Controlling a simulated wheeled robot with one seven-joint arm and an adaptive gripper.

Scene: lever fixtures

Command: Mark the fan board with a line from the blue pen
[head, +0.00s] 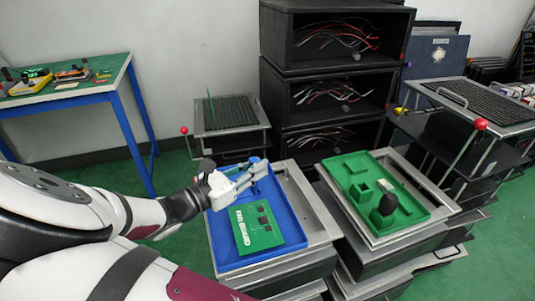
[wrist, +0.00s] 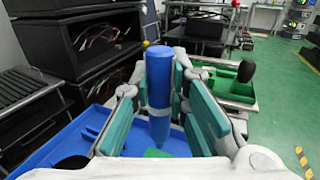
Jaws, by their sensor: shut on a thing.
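The blue pen (wrist: 158,92) stands upright between the fingers of my gripper (wrist: 160,100), which is shut on it. In the head view my gripper (head: 250,174) is above the back part of a blue tray (head: 290,213), and the pen is hard to tell from the tray there. The fan board (head: 255,227) is a green board with dark squares and white lettering. It lies in the front part of the blue tray, nearer than my gripper. In the wrist view only a sliver of green shows below the pen tip; the fingers hide the rest.
A green tray (head: 419,213) on the right holds a dark rounded object (head: 388,204) and a white block (head: 387,185). Red-knobbed levers stand at left (head: 184,131) and right (head: 480,124). Black shelves with wires (head: 333,90) stand behind. A blue-legged table (head: 117,83) is far left.

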